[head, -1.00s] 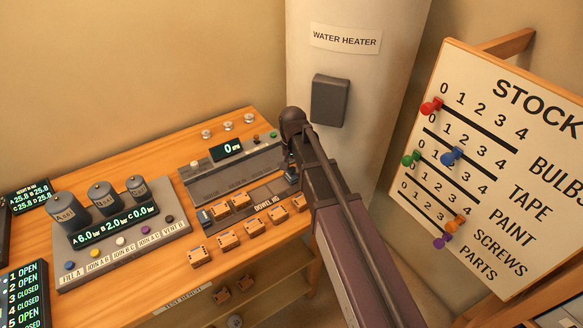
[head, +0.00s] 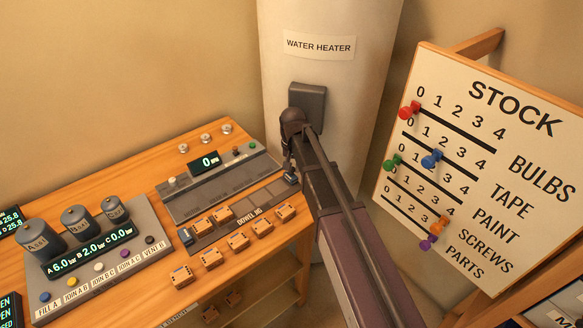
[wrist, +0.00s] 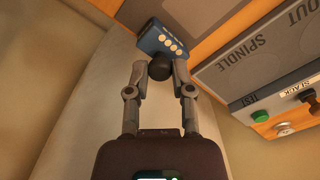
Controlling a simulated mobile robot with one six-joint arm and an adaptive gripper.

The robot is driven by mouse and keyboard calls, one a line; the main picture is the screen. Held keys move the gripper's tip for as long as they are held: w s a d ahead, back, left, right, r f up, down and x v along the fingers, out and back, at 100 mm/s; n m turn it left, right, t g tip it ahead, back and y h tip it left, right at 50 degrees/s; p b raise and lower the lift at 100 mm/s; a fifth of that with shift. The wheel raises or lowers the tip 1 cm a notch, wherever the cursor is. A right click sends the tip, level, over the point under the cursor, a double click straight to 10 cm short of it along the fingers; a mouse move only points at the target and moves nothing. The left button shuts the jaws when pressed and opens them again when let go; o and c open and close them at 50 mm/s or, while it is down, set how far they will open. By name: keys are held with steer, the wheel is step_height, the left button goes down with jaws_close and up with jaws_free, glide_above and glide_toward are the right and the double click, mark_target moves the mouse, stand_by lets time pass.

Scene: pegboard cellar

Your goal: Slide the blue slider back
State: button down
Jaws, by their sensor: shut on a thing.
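A blue block (wrist: 160,38) with a row of pale dots and a round dark knob (wrist: 160,68) shows in the wrist view at the edge of the wooden bench. My gripper (wrist: 160,72) is shut on the dark knob, its two fingers on either side. In the head view the blue block (head: 291,178) sits at the right end of the dowel jig (head: 240,214), partly hidden by my gripper (head: 286,164). On the stock board (head: 535,150), a blue peg (head: 431,159) sits in the second row, apart from my gripper.
A grey console with a display (head: 205,162) stands behind the jig. The water heater (head: 325,75) rises close behind my arm. A console with canisters (head: 77,221) is at left.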

steer(key=shift+w+d, duration=0.2)
steer(key=shift+c, duration=2.4)
jaws_free()
steer(key=shift+d, duration=0.1)
steer(key=shift+s+a, duration=0.1)
steer(key=shift+a, duration=0.1)
steer(key=shift+s, duration=0.15)
